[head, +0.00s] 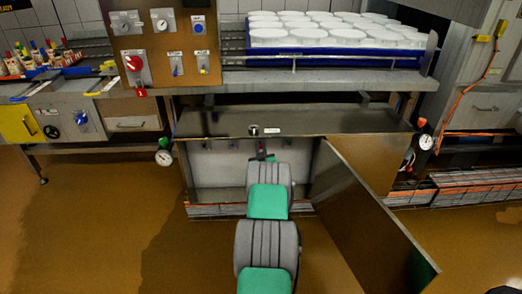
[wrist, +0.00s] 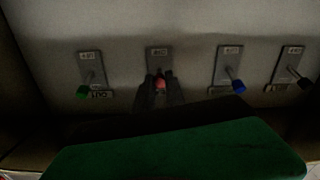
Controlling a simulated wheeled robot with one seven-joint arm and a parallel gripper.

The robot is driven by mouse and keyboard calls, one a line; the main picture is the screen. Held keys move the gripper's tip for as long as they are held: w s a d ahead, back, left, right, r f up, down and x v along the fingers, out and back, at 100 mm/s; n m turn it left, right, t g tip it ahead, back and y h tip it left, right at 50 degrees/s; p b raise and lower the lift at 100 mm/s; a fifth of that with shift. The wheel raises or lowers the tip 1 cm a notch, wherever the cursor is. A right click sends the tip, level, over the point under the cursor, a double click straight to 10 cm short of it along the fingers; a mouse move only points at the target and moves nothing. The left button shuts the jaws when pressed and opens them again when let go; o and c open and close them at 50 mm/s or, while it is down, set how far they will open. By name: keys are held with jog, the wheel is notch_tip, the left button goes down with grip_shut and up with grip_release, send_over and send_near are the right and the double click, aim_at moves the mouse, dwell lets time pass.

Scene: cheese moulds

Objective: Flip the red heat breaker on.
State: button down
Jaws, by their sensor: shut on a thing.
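The red heat breaker (wrist: 160,85) is a small lever with a red tip on a grey plate at the back of the dark cabinet, in the wrist view. My gripper (wrist: 161,90) is shut on its red tip, one dark finger on each side. The fingers hide much of the lever, so I cannot tell its exact tilt. In the head view my gripper (head: 263,155) reaches into the open cabinet (head: 215,165), and the red tip is too small to make out.
A green-tipped breaker (wrist: 83,92) is to the left of the red one. A blue-tipped breaker (wrist: 238,86) and a dark-tipped one (wrist: 304,83) are to the right. The cabinet door (head: 365,205) hangs open on the right. A wooden panel (head: 165,45) with other switches stands above left.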

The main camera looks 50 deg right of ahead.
jog(key=shift+r+g+y+p, duration=0.3)
jog(key=shift+r+p, duration=0.15)
jog(key=shift+r, duration=0.3)
jog(key=shift+w+d+g+y+p, duration=0.1)
jog(key=shift+g+y+p, duration=0.2)
jog(key=shift+g+y, duration=0.3)
jog(key=c, duration=1.4)
grip_release()
jog(key=p+v, duration=0.2)
jog(key=v, duration=0.5)
jog(key=shift+s+a, duration=0.3)
